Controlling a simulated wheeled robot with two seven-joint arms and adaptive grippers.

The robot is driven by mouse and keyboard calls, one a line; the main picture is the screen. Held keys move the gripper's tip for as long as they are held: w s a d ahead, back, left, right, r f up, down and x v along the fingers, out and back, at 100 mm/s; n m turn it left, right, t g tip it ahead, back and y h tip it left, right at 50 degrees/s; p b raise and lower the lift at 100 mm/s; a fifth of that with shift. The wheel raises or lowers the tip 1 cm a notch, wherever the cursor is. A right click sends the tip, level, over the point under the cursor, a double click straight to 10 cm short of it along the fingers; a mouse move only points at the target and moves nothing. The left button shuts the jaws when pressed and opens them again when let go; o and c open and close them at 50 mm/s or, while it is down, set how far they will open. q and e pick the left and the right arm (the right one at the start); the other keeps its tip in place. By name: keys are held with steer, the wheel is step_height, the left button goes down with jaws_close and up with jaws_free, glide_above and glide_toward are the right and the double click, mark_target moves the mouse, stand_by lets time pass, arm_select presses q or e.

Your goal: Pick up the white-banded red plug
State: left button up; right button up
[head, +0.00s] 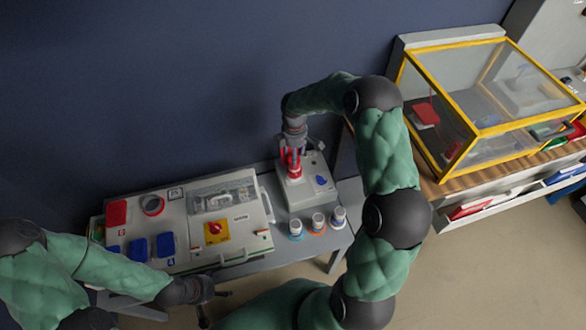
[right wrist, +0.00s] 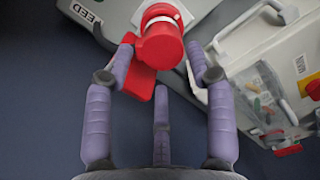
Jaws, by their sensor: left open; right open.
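The red plug (head: 293,163) stands on a small grey socket box (head: 296,197) at the back of the bench. In the right wrist view the red plug (right wrist: 162,45) shows large, with a white band (right wrist: 160,12) at its far end. My right gripper (head: 291,150) is open, its fingers on either side of the plug; I cannot tell whether they touch it. A red flap (right wrist: 138,82) shows beside the plug. My left gripper (head: 212,302) is open and empty at the front edge of the bench.
A large grey panel box (head: 180,213) with red and blue covers stands left of the small box. Three small banded cylinders (head: 318,222) stand in front of it. A yellow-framed glass case (head: 480,130) sits on a wooden table at right.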

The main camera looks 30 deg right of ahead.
mark_target(294, 168)
steer(key=shift+f, duration=0.9)
steer(key=f+b, duration=0.2)
steer(key=f, duration=0.3)
steer(key=shift+a+b, duration=0.2)
steer(key=shift+b, duration=0.2)
steer(key=c, duration=1)
